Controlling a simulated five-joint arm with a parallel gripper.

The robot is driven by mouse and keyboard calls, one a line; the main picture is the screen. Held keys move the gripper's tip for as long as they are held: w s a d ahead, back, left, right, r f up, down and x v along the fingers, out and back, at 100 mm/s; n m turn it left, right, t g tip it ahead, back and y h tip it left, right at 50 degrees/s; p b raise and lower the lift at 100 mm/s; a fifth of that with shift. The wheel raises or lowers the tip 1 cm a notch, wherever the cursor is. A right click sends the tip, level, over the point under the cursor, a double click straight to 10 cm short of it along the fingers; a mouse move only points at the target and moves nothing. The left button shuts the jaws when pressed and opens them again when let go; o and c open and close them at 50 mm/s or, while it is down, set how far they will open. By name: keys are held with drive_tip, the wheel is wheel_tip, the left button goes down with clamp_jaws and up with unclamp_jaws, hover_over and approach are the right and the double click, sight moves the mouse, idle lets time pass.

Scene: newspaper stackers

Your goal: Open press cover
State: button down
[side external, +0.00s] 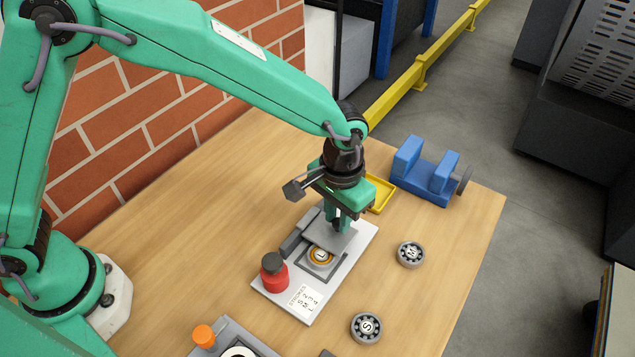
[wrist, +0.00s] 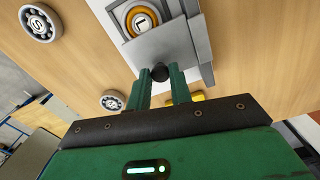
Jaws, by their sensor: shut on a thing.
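The press is a light grey base plate (side external: 348,262) on the table. Its grey cover plate (side external: 342,241) lies over the far part of the press; it also shows in the wrist view (wrist: 165,48). My gripper (side external: 341,224) is shut on the black knob (wrist: 160,73) of the cover, with one finger on each side of it. A round part marked L in an orange ring (side external: 321,255) is exposed beside the cover's near edge. I cannot tell whether the cover is tilted. The knob is hidden in the side view.
A red knob with a dark top (side external: 273,272) stands on the press's near left. Bearings marked M (side external: 411,254) and S (side external: 367,327) lie to the right. A yellow tray (side external: 381,193) and a blue vise (side external: 425,175) are behind. Table right of the press is mostly clear.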

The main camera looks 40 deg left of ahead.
drive_tip(key=shift+w, duration=1.75)
drive_tip(key=c, duration=1.3)
unclamp_jaws()
drive_tip(key=shift+o, duration=0.2)
wheel_tip(320, 180, up, 8)
drive_tip(key=shift+a, duration=0.1)
